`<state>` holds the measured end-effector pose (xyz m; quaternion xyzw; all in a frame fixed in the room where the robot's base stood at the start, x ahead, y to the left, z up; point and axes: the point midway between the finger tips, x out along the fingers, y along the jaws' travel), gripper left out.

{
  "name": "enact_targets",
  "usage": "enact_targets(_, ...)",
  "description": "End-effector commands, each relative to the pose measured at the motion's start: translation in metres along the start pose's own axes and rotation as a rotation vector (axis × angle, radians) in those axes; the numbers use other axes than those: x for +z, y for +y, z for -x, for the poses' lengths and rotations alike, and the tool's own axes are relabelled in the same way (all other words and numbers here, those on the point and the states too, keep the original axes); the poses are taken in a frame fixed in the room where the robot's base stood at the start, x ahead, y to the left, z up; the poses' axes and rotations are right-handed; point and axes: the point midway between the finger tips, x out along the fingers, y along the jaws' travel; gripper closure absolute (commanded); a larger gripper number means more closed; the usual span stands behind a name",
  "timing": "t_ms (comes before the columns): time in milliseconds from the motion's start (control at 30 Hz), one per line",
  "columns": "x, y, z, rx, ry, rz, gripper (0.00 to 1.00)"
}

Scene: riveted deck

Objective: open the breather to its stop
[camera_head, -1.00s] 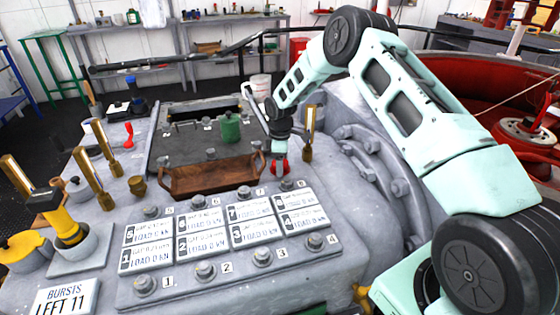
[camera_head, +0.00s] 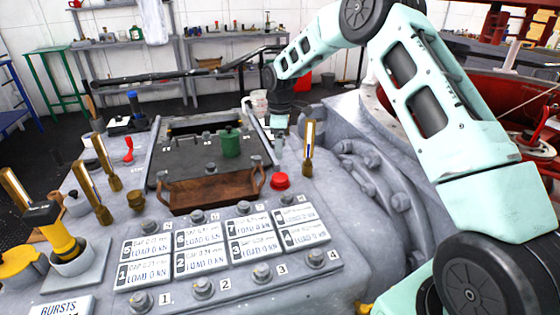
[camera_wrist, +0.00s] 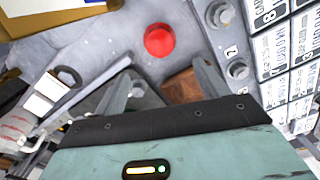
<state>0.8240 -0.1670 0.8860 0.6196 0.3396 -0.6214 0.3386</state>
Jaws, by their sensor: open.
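A red round cap (camera_head: 280,181) sits on the grey deck, right of the wooden tray; it also shows in the wrist view (camera_wrist: 159,41). No readable label tells me whether it is the breather. My gripper (camera_head: 279,138) is beyond the cap and apart from it, beside the dark panel's right edge. In the wrist view my gripper (camera_wrist: 160,84) has its two grey fingers spread, with the cap ahead of them. A green canister (camera_head: 231,143) stands on the dark panel. A small red lever (camera_head: 128,150) stands at the left.
Brass-topped posts (camera_head: 309,148) stand close right of the gripper and at the left. A wooden tray (camera_head: 212,190) with raised handles lies left of the cap. Numbered bolts and load plates (camera_head: 208,243) fill the front. A bolted flange rises at the right.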

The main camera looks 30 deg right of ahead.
Motion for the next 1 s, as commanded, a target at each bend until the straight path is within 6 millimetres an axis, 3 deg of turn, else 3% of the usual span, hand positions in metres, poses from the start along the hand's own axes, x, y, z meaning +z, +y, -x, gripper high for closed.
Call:
enact_targets(100, 0.0, 0.0, 0.022, 0.001, 0.001, 0.0, 0.27)
enact_targets(300, 0.0, 0.0, 0.041, -0.001, 0.0, 0.0, 0.27)
enact_targets(867, 0.0, 0.0, 0.044, -0.002, -0.001, 0.0, 0.27)
enact_targets(1000, -0.011, -0.015, 0.053, -0.002, 0.006, -0.001, 0.27)
